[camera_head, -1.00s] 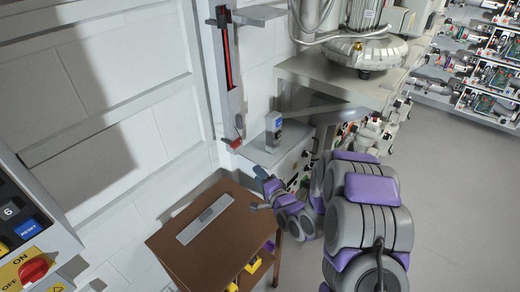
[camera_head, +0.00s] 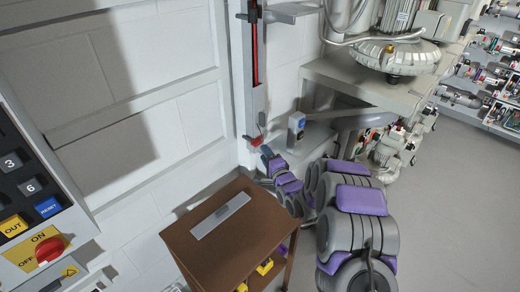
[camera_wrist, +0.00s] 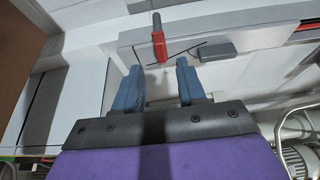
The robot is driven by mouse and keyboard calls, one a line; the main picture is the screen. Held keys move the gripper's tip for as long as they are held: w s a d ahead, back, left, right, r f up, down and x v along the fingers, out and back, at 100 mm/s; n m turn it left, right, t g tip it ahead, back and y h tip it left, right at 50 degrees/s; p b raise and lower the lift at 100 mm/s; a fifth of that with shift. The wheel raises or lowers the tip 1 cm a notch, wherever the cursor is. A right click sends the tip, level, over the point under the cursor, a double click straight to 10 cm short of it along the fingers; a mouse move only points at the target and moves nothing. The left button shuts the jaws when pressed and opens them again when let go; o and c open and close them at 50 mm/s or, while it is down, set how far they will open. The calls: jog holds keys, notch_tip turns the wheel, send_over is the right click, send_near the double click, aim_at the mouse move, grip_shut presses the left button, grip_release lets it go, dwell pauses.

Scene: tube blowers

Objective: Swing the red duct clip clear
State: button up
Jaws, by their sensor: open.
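The red duct clip (camera_wrist: 159,42) shows in the wrist view as a small red lever just beyond and between my fingertips. It also shows in the head view (camera_head: 257,141) at the lower end of the tall grey wall bracket with a red strip (camera_head: 254,45). My gripper (camera_wrist: 161,78) is open, its two blue fingers apart, with nothing seen between them. In the head view my gripper (camera_head: 268,155) is just below the clip. I cannot tell whether a finger touches the clip.
A control panel with a red knob (camera_head: 48,250) is at the left. A grey bench with a blower (camera_head: 390,50) stands at the right. The floor at the far right is clear.

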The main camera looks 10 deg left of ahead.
aim_at(258, 145)
jog(key=shift+b+x, duration=0.55)
jog(key=shift+x, duration=2.3)
jog(key=shift+a, duration=0.1)
jog(key=shift+c, duration=0.4)
jog(key=shift+f, duration=0.1)
grip_shut()
